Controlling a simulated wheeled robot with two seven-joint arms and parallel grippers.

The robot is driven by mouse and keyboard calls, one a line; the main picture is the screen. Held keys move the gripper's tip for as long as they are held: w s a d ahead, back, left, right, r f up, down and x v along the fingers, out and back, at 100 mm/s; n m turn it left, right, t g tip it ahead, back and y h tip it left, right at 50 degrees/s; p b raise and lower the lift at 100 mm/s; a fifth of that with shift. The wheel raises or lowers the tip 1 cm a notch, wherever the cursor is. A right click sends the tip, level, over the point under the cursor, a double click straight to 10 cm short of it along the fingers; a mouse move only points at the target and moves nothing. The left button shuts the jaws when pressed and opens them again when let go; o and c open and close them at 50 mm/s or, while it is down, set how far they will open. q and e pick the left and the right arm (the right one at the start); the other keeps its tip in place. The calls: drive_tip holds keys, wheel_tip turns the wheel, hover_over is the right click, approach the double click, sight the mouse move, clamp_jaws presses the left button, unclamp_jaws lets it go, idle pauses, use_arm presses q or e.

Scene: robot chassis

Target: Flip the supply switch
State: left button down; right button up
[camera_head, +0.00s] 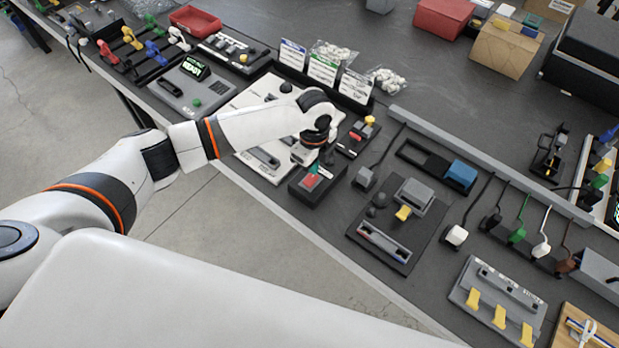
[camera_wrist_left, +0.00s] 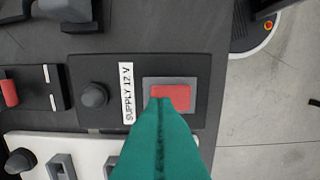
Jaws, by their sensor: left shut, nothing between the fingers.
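The supply switch is a red rocker (camera_wrist_left: 172,95) in a grey frame on a black box (camera_wrist_left: 215,125). A white label (camera_wrist_left: 127,93) reading "SUPPLY 12 V" and a dark round knob (camera_wrist_left: 94,95) are beside it. In the head view the switch box (camera_head: 302,192) is near the bench's front edge, its red rocker (camera_head: 309,181) showing. My left gripper (camera_wrist_left: 162,100) is shut and empty, its green fingertips at the rocker's edge and covering part of it. I cannot tell whether they touch it. My right gripper is not in view.
A white panel (camera_head: 248,110) lies under and left of my left arm. A dark panel with a yellow lever (camera_head: 403,213) is to the right. Label cards (camera_head: 323,68) stand behind. Open floor (camera_head: 215,215) lies in front of the bench.

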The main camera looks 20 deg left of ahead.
use_arm(q)
drive_tip(key=shift+f+b, duration=0.5)
drive_tip(key=shift+f, duration=0.5)
idle(0.8)
wheel_tip(320, 180, up, 7)
drive_tip(key=p, duration=0.7)
drive_tip(key=shift+r+p, duration=0.15)
drive_tip(key=shift+p, duration=0.15)
